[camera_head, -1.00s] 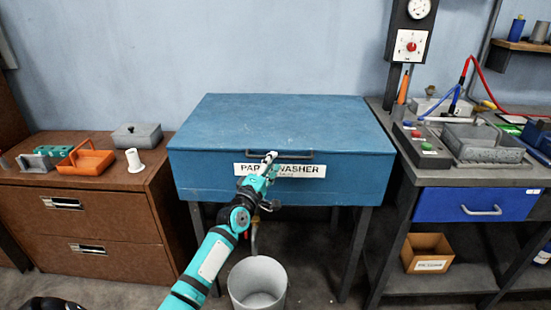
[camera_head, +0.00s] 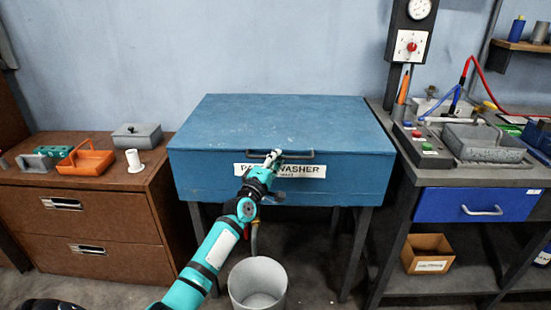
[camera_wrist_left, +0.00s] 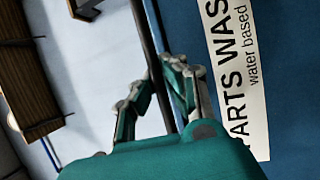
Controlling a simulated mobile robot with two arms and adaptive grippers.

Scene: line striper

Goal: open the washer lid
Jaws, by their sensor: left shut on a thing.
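The blue parts washer (camera_head: 350,185) stands against the wall in the head view, with its lid (camera_head: 290,115) down flat. A dark bar handle (camera_head: 303,153) runs along the lid's front edge, above the white label (camera_head: 305,171). My left gripper (camera_head: 275,155) is at the middle of the handle, shut on it. In the left wrist view the handle (camera_wrist_left: 147,30) runs down between the fingers (camera_wrist_left: 160,85), next to the label (camera_wrist_left: 240,75). The fingers hide part of the handle, and the arm hides part of the label. My right gripper is not in view.
A brown cabinet (camera_head: 80,215) with an orange tray (camera_head: 87,159) stands left. A grey bucket (camera_head: 258,283) is on the floor below. The space above the lid is clear.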

